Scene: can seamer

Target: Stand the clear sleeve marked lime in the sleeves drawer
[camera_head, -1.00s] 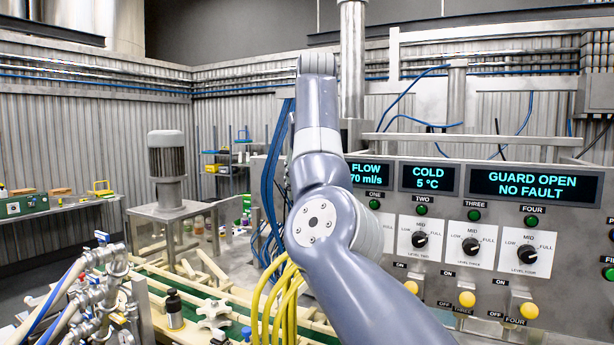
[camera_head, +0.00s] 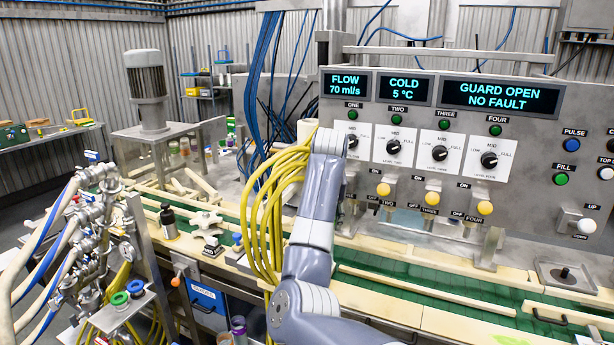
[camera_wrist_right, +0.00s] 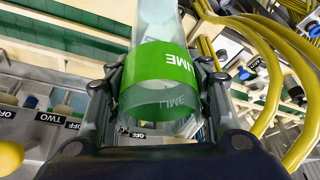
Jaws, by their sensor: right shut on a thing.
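The clear sleeve marked lime (camera_wrist_right: 160,75) fills the middle of the right wrist view, with a bright green band reading LIME around its clear wall. My right gripper (camera_wrist_right: 160,68) is shut on it, one finger on each side of the band. In the head view an arm of mine rises from the bottom middle, and I cannot make out its gripper or the lime sleeve there. A sleeve with a purple band (camera_head: 238,326) shows low at the bottom edge, below the bench. I cannot tell whether it is in the sleeves drawer. My left gripper is not in view.
Yellow hoses (camera_head: 268,200) hang beside my arm. The green conveyor (camera_head: 400,262) runs across, below the control panel (camera_head: 440,130). A blue-labelled front (camera_head: 206,295) and a pipe manifold (camera_head: 90,230) are at lower left.

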